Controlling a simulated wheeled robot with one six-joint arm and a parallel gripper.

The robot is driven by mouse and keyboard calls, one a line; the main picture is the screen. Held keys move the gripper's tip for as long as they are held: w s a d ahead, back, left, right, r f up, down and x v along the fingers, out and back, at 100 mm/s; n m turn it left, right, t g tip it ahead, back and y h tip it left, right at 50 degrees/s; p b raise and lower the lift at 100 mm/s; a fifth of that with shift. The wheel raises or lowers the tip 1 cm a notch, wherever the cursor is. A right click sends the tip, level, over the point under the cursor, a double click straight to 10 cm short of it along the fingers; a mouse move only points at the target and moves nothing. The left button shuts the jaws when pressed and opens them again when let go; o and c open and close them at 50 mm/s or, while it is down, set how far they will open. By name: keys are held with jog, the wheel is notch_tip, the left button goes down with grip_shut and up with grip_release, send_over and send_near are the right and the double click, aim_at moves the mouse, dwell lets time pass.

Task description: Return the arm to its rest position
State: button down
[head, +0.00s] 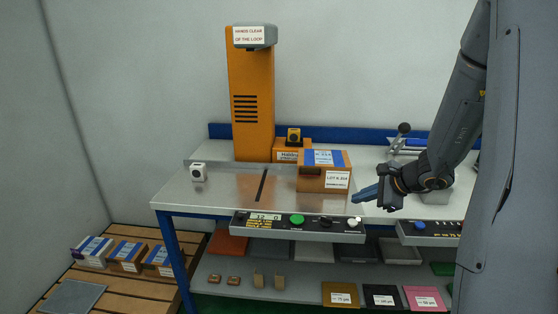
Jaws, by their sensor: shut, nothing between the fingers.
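My gripper (367,193) is on the right side of the head view, low over the table, at the end of my dark arm. Its blue fingers are shut and empty. They point left toward a cardboard box (311,181) with blue tape and a lot label, a short way off. The gripper appears apart from the box. The wrist and forearm rise up and to the right from the gripper.
An orange machine column (252,100) stands on the metal table (215,203). A control panel (300,227) with buttons runs along the front edge. A second panel (425,230) sits at right. Taped boxes (127,256) lie on a slatted pallet at left.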

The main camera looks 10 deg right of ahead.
jog(key=s+a+n+g, duration=0.5)
jog(key=s+a+n, duration=0.45)
jog(key=a, duration=0.45)
jog(key=s+a+r+n+g+h, duration=0.1)
jog(key=s+a+n+g+h, duration=0.1)
jog(key=s+n, duration=1)
jog(key=shift+a+r+h, duration=0.15)
jog(key=shift+a+h, duration=0.7)
jog(key=shift+h, duration=0.15)
